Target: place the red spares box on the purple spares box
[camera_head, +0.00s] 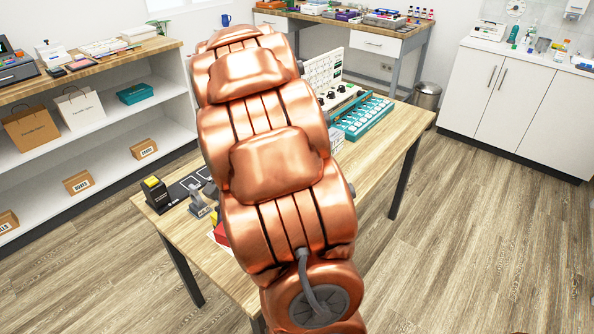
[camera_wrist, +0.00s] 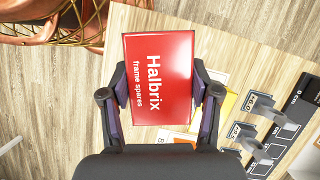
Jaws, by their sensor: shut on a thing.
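The red box (camera_wrist: 158,65), printed "Halbrix frame spares", sits between the two fingers of my gripper (camera_wrist: 157,88) in the wrist view. The fingers are shut on its left and right sides. The wooden table top (camera_wrist: 125,18) shows below and around it. A small red patch (camera_head: 220,235) shows beside my arm in the head view, probably the same box. I cannot make out the purple spares box on this table in either view; my arm hides much of the table top in the head view.
A black-and-yellow block (camera_head: 155,190) stands at the table's left edge. A teal rack (camera_head: 362,117) is at the far end. Shelves (camera_head: 100,120) stand left.

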